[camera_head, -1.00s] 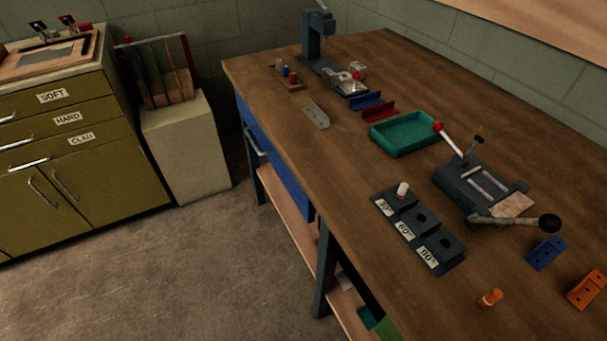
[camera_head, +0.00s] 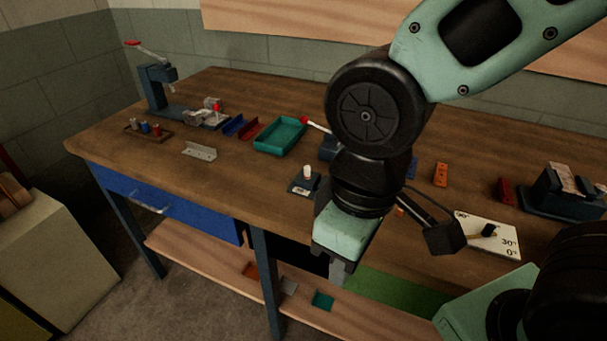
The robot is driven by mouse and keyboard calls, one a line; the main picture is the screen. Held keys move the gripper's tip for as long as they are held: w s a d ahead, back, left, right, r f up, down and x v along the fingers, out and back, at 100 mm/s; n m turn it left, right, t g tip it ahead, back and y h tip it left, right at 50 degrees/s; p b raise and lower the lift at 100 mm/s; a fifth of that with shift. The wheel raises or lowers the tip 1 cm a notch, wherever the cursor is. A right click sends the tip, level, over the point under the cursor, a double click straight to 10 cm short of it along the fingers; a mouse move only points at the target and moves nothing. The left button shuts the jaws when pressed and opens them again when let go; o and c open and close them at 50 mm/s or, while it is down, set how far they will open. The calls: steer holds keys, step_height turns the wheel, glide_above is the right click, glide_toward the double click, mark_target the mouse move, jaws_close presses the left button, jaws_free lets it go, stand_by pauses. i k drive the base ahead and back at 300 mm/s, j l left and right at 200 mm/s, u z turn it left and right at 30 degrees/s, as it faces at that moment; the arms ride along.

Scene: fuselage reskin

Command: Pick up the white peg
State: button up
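The white peg (camera_head: 307,172) stands upright in the dark block (camera_head: 301,187) near the middle of the bench. In the earlier head view it is in the hole of the block labelled 30°. My gripper (camera_head: 340,270) hangs in front of the bench's front edge, to the right of the peg and nearer the camera, apart from it. Its fingers point down and show only in part below the pale green wrist housing, so I cannot tell whether they are open or shut. My arm hides the blocks beside the peg.
A teal tray (camera_head: 280,136), red and blue channels (camera_head: 241,126), a metal bracket (camera_head: 199,151) and a small rack (camera_head: 148,130) with pegs lie to the left. A press (camera_head: 163,90) stands at the far left. A white angle plate (camera_head: 487,236) lies to the right. The bench's left front is clear.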

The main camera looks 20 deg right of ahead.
mark_target(307, 169)
steer(key=i+j+z, duration=0.15)
steer(key=j+z, duration=0.15)
steer(key=j, duration=0.15)
steer(key=i+j+z, duration=0.1)
steer(key=j+z, duration=0.15)
steer(key=j, duration=0.2)
steer(key=i+j+z, duration=0.1)
steer(key=j+z, duration=0.2)
steer(key=j, duration=0.2)
